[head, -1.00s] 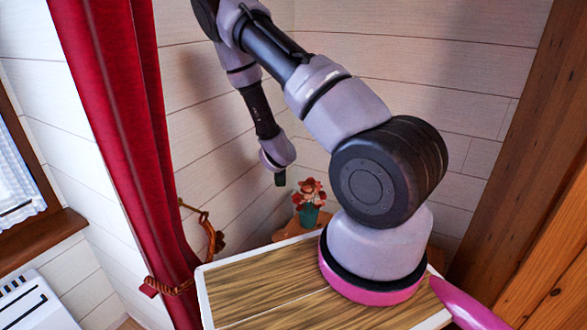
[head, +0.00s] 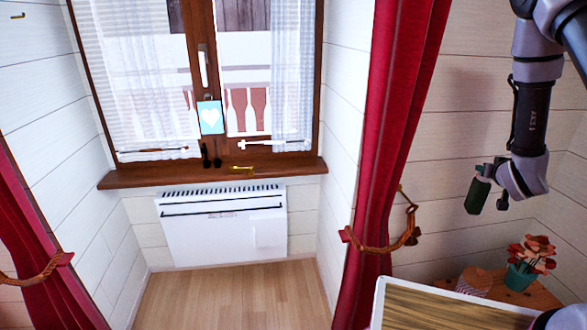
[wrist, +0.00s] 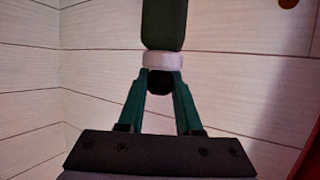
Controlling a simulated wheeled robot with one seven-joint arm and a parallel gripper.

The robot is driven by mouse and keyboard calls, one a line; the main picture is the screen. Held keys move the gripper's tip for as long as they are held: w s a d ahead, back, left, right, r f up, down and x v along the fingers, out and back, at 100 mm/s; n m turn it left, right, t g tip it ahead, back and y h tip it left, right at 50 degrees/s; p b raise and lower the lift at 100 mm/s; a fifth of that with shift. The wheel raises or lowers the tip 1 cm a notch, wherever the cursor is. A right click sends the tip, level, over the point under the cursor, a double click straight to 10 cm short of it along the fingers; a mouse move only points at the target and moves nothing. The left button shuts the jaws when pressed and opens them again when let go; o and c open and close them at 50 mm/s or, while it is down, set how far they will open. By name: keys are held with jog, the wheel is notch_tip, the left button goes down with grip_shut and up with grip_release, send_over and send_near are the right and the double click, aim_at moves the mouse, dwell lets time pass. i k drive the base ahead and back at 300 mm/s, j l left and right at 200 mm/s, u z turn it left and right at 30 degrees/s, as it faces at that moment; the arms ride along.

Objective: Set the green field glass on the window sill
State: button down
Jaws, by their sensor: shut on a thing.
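The green field glass (head: 477,196) hangs in my gripper (head: 492,178) at the right of the head view, in front of the white wall. In the wrist view the field glass (wrist: 164,25) is a dark green body with a pale band and a dark end, and the fingers (wrist: 162,82) are shut on that end. The upper part of it runs out of the wrist picture. The brown wooden window sill (head: 290,169) is under the window at left centre of the head view, well apart from the gripper.
A white heater (head: 225,232) is below. A red curtain (head: 405,120) hangs between sill and gripper. A flower pot (head: 521,275) stands below the gripper.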

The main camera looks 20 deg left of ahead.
aim_at(164, 176)
jog(key=k+l+u, duration=0.15)
jog(key=u, duration=0.3)
jog(key=k+l+u, duration=0.2)
jog(key=u, duration=0.2)
jog(key=i+j+u, duration=0.1)
jog(key=u, duration=0.25)
jog(key=i+j, duration=0.25)
jog(key=i, duration=0.25)
jog(key=i+j, duration=0.25)
jog(key=i, duration=0.2)
jog(key=z, duration=0.05)
